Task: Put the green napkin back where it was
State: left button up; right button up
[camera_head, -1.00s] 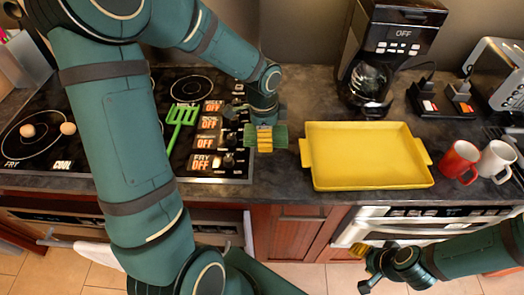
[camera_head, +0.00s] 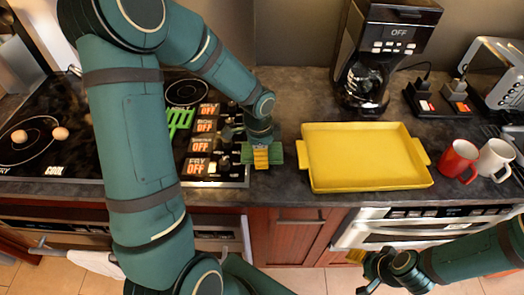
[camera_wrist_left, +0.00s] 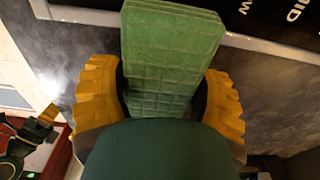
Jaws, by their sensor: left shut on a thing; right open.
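My left gripper (camera_head: 262,157) has yellow fingers and is shut on the green napkin (camera_head: 276,153), a flat folded piece. It is over the dark counter between the stove and the yellow tray, near the front edge. In the left wrist view the napkin (camera_wrist_left: 172,60) stands between the two yellow fingers, with a dark green part of my gripper hiding its near end. I cannot tell whether the napkin touches the counter. My right gripper (camera_head: 366,272) is open and empty, low at the bottom right in front of the oven-like drawer.
A yellow tray (camera_head: 312,183) lies right of the napkin. Left is the black stove with knobs and a green spatula (camera_head: 180,120). A coffee maker (camera_head: 378,60), red mug (camera_head: 458,160) and white mug (camera_head: 495,158) stand to the right. A narrow bare counter strip lies along the front edge.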

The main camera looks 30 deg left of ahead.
pick_arm(q)
jog(key=o, duration=1.1)
jog(key=shift+c, duration=0.2)
jog(key=shift+r+p, duration=0.3)
notch_tip(320, 180, up, 12)
jog(key=p, duration=0.2)
jog(key=shift+s+a, duration=0.2)
jog(key=shift+a, duration=0.1)
